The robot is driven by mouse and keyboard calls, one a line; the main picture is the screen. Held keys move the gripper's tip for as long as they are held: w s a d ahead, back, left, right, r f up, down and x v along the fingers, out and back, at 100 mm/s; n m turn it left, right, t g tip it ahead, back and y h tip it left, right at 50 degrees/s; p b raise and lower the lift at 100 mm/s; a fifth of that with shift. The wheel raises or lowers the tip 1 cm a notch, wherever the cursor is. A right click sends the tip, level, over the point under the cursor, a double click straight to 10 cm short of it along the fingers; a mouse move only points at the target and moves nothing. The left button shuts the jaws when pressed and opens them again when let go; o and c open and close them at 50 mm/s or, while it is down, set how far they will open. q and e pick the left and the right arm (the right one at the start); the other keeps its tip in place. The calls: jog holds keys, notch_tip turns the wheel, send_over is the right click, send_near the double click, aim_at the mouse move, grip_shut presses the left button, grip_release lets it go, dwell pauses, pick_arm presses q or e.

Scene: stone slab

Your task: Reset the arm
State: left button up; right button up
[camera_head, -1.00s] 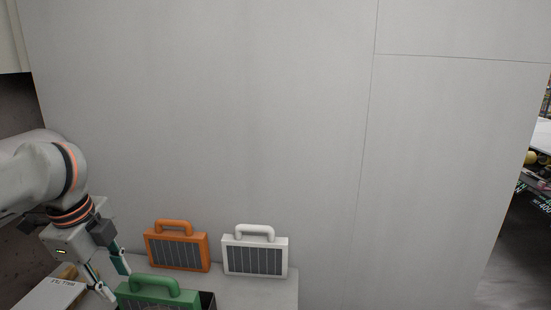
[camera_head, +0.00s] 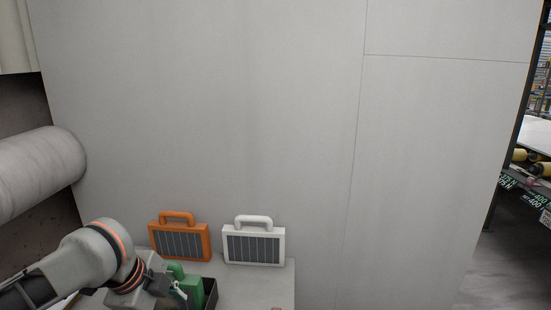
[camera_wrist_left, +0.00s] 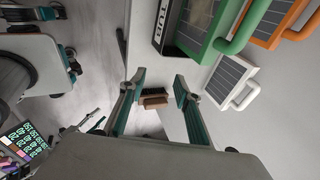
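My left arm comes in at the lower left of the head view, its gripper (camera_head: 178,293) partly hidden by its own wrist and overlapping the green case (camera_head: 190,283). In the left wrist view the two fingers of this gripper (camera_wrist_left: 159,76) stand apart with nothing between them. The green case also shows there (camera_wrist_left: 203,30), beyond the fingertips and apart from them. It sits in a dark lettered holder (camera_head: 210,292). My right gripper is not seen in the head view; I cannot identify the grey and teal parts at the wrist view's left.
An orange case (camera_head: 180,241) and a white case (camera_head: 253,245) stand upright on the light slab (camera_head: 270,286), against the grey wall panel (camera_head: 220,110). Small brown blocks (camera_wrist_left: 153,98) show beyond the fingers in the wrist view.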

pick_arm(q)
jog(key=s+d+f+n+t+h, duration=0.1)
jog(key=d+f+n+t, duration=0.1)
jog(key=f+n, duration=0.15)
jog(key=s+d+f+n+t, duration=0.2)
jog(key=f, duration=0.3)
jog(key=s+a+f+n+g+y, duration=0.1)
jog(key=s+a+f+n+y, duration=0.25)
jog(key=s+a, duration=0.45)
jog(key=s+a+f+n+y, duration=0.35)
jog(key=s+a, duration=0.25)
jog(key=a, duration=0.4)
jog(key=d+f+n+t+h, duration=0.2)
jog(key=d+f+h, duration=0.4)
jog(key=d+f, duration=0.7)
notch_tip(320, 180, down, 4)
jog(key=shift+w+d+f+t, duration=0.1)
jog(key=shift+w+d+t, duration=0.1)
jog(key=shift+w+t, duration=0.3)
jog(key=shift+n, duration=0.25)
